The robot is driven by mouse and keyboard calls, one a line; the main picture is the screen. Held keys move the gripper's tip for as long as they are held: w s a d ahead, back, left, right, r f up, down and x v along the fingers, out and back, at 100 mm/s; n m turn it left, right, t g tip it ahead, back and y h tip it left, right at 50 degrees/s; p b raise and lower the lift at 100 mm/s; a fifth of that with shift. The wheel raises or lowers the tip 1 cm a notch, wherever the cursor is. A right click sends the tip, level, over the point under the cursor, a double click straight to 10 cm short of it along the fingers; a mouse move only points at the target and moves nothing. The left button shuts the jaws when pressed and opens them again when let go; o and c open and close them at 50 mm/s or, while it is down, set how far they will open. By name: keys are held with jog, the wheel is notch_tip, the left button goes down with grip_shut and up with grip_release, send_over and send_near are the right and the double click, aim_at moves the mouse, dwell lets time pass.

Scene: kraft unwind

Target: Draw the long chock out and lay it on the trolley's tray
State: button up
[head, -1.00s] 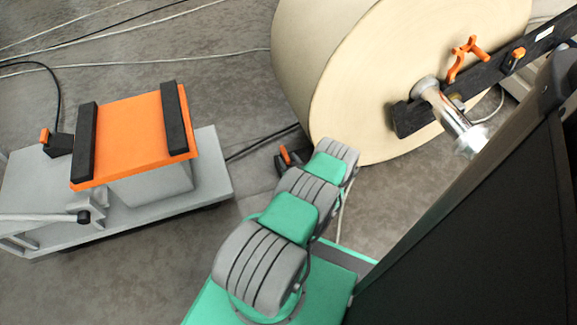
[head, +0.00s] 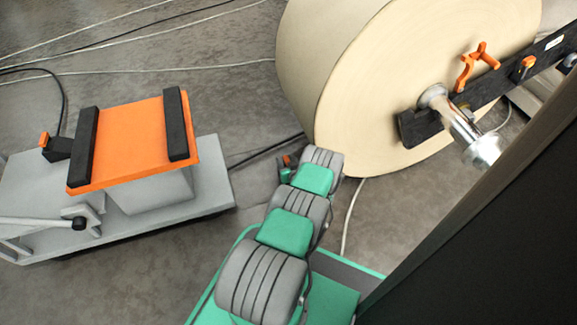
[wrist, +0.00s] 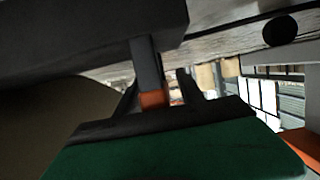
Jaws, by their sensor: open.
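The long chock, a dark block with an orange grip (head: 287,160), is at the foot of the paper roll in the head view, largely covered by my arm. In the wrist view its dark body (wrist: 85,28) seems to fill the top left, with a grey post and an orange end. My gripper (wrist: 157,82) is open, and the orange end appears between its dark fingers; I cannot tell whether they touch it. In the head view the gripper is mostly hidden behind my arm. The trolley's orange tray (head: 133,142) has two black bars and empty space between them.
The big paper roll (head: 400,90) stands behind the chock, with a metal shaft (head: 460,125) and a black arm (head: 480,92) on its face. The grey trolley (head: 35,185) has a black piece with an orange tip (head: 55,146). Cables cross the floor.

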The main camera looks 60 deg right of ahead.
jog(key=shift+c, duration=0.4)
grip_shut()
dwell(1.0)
